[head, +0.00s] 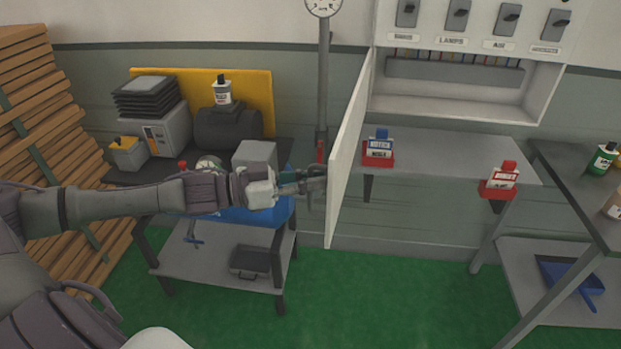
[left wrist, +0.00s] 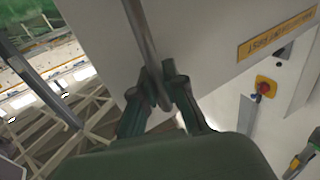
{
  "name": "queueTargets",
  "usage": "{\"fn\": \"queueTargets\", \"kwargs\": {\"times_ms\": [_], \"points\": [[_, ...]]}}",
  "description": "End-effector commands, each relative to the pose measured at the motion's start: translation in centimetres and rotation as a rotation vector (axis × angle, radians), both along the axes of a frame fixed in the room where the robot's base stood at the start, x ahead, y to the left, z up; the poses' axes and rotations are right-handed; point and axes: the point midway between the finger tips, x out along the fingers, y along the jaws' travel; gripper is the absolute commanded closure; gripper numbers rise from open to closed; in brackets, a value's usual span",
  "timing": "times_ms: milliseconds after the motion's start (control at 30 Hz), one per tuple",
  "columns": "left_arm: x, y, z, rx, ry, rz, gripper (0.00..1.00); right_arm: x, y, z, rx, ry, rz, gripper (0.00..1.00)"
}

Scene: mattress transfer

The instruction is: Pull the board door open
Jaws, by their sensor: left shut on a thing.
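The board door (head: 347,155) is a pale panel hinged at the left side of the white switch board (head: 470,105). It stands swung out toward me, seen nearly edge-on, and the board's inside shows. My left gripper (head: 316,186) is at the door's left face, near its lower end. In the left wrist view my left gripper (left wrist: 158,86) is shut on the grey bar handle (left wrist: 140,35) of the door (left wrist: 200,40). In the head view the handle is too small to make out. My right gripper is not in view.
A grey shelf (head: 445,158) below the board bears a blue-topped labelled block (head: 378,148) and a red one (head: 501,180). A cluttered cart (head: 220,262) stands under my left arm. A dark table (head: 580,185) is at right. Green floor (head: 390,300) is clear in front.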

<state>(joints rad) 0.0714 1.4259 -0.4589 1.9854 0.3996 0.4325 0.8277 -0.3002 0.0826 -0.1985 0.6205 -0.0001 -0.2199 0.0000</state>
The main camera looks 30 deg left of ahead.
Motion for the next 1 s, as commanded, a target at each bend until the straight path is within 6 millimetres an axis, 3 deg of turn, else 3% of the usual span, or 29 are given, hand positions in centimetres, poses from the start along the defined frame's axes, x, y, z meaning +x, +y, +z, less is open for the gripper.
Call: {"fn": "queueTargets", "kwargs": {"times_ms": [100,133,267,300,667,1000], "points": [[-0.1,0.0,-0.3,0.000,0.007,-0.001,1.00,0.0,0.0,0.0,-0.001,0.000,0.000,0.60],[-0.1,0.0,-0.3,0.001,0.006,-0.001,0.86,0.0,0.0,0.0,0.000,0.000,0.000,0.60],[-0.1,0.0,-0.2,0.001,0.005,-0.001,0.64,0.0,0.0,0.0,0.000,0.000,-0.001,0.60],[-0.1,0.0,-0.2,0.001,0.004,-0.001,0.63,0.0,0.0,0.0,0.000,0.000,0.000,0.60],[-0.2,0.2,-0.2,0.004,0.003,0.000,0.63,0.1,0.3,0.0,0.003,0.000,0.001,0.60],[-2.3,2.2,-0.3,0.008,0.012,-0.008,0.63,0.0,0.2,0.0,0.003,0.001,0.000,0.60]]}}
